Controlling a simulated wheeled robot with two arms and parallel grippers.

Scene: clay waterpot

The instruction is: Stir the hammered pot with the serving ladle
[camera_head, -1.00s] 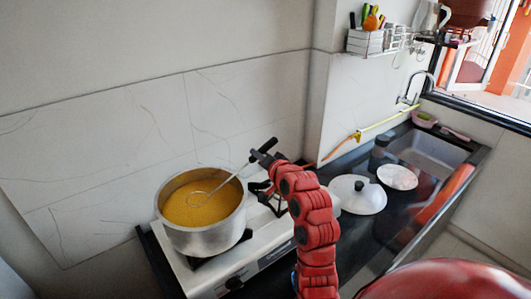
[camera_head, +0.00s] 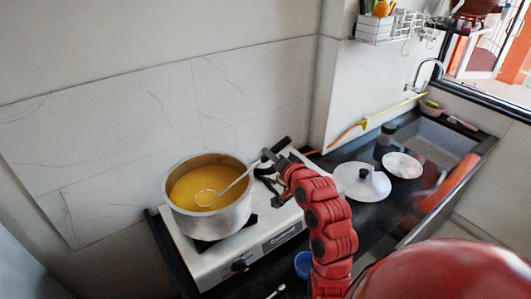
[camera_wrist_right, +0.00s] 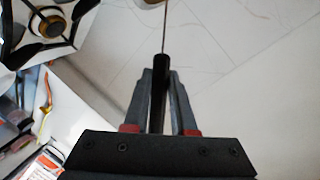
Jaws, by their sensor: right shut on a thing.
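The hammered pot (camera_head: 222,221) is a silver metal pot of yellow-orange liquid on the left burner of the stove (camera_head: 262,249). My right gripper (camera_head: 268,155) is to the right of the pot, shut on the ladle's dark handle. In the right wrist view the black handle (camera_wrist_right: 159,90) stands between my two grey fingers (camera_wrist_right: 160,82). My left gripper is not in view.
An empty burner (camera_wrist_right: 50,25) lies right of the pot. A white lid (camera_head: 362,186) and a white plate (camera_head: 402,165) rest on the dark counter (camera_head: 340,250). A blue cup (camera_head: 303,264) stands in front of the stove. The tiled wall (camera_head: 120,150) is close behind the pot.

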